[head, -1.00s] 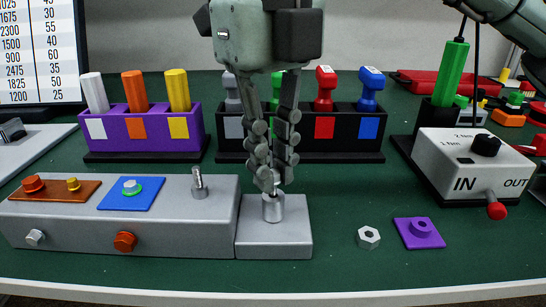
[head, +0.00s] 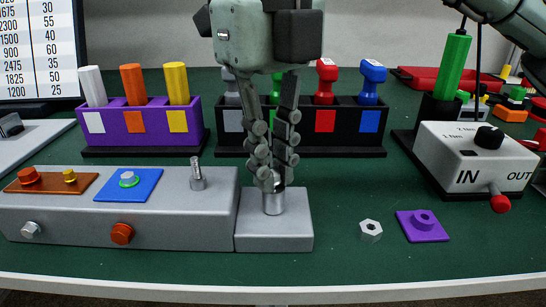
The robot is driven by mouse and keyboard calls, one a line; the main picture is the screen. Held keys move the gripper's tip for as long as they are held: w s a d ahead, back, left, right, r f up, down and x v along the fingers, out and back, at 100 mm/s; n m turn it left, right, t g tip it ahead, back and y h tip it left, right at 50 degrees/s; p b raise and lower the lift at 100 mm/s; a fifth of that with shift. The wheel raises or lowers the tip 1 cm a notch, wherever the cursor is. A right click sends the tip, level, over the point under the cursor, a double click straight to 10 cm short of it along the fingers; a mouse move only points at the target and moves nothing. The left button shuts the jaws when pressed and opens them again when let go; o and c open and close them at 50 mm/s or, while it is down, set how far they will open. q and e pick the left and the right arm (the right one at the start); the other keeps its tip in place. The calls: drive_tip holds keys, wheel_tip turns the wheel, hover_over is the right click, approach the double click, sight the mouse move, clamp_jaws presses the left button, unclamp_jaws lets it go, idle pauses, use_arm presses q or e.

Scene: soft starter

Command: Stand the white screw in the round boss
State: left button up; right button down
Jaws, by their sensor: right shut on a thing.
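My right gripper (head: 272,180) points down in the middle of the head view, its fingers shut on a small pale piece (head: 276,179), apparently the white screw. The fingers hide most of it. Directly below is the round boss (head: 273,202), a short silvery cylinder upright on a low grey block (head: 273,236). The fingertips are right at the boss's top. I cannot tell how far the screw is in the boss, or whether the fingers touch its rim. My left gripper is not in view.
A long grey block (head: 120,216) with plates and screws adjoins on the left. A loose hex nut (head: 370,231) and a purple plate (head: 422,226) lie to the right. A purple rack (head: 145,128), a black rack (head: 343,128) and a white IN/OUT box (head: 470,160) stand behind.

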drive_tip(key=shift+f, duration=0.1)
drive_tip(key=c, duration=1.5)
unclamp_jaws()
